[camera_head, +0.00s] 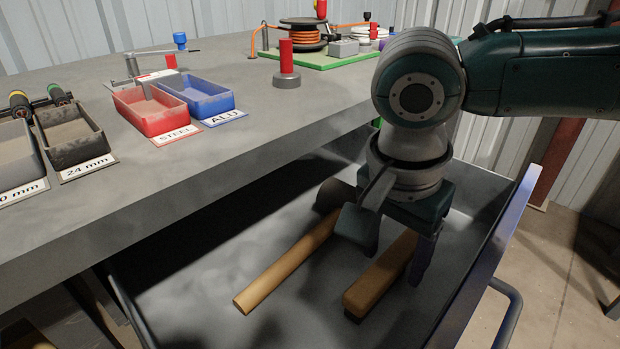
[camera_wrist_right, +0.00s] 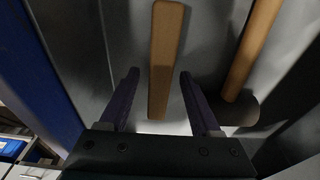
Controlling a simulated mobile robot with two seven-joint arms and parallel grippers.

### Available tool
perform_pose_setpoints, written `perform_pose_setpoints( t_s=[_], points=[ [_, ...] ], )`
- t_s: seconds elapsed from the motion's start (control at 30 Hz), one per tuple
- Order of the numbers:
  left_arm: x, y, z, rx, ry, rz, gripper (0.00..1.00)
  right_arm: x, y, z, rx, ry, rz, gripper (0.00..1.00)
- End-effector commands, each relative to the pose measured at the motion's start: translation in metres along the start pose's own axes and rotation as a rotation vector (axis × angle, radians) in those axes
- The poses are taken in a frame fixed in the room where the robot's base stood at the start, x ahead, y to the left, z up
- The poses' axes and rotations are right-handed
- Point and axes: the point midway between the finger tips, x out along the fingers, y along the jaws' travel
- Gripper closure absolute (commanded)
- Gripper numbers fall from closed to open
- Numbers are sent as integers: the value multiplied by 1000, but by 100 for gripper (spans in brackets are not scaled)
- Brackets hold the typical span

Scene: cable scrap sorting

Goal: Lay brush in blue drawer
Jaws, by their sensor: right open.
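The brush (camera_head: 375,283) shows as a thick wooden bar that appears to lie on the floor of the open blue drawer (camera_head: 502,224). Its bristles cannot be made out. In the right wrist view the brush (camera_wrist_right: 164,52) runs lengthwise between the fingers. My right gripper (camera_head: 389,250) is inside the drawer, over the brush's far end. It is open, one finger on each side of the wood, with visible gaps in the wrist view (camera_wrist_right: 158,78). The gripper hides the brush's far end in the head view. My left gripper is not in view.
A mallet with a wooden handle (camera_head: 285,264) and dark head lies left of the brush. The grey worktop (camera_head: 230,145) overhangs the drawer's back. On it are a red bin (camera_head: 150,122), a blue bin (camera_head: 222,103) and a green board (camera_head: 330,60). The drawer's front left floor looks clear.

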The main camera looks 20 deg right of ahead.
Motion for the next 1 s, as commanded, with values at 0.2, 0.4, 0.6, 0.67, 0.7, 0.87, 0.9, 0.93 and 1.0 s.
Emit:
perform_pose_setpoints(
  t_s=[0.2,0.4,0.6,0.67,0.7,0.87,0.9,0.93,1.0],
  points=[
    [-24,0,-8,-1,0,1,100,-53,-1,-1,-1,0,-3,36],
    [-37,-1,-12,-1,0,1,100,-93,-1,-1,0,0,-3,36],
    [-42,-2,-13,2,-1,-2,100,-111,0,0,0,1,-1,36],
    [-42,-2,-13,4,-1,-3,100,-113,0,0,0,1,-1,36],
    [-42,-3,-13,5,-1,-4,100,-113,0,0,0,1,-1,36],
    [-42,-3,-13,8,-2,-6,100,-113,0,0,0,1,0,36],
    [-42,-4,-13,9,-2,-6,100,-113,0,0,0,1,0,36],
    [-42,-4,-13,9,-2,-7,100,-113,0,0,0,1,0,36],
    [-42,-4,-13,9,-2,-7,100,-113,0,0,0,0,0,36]
  ],
)
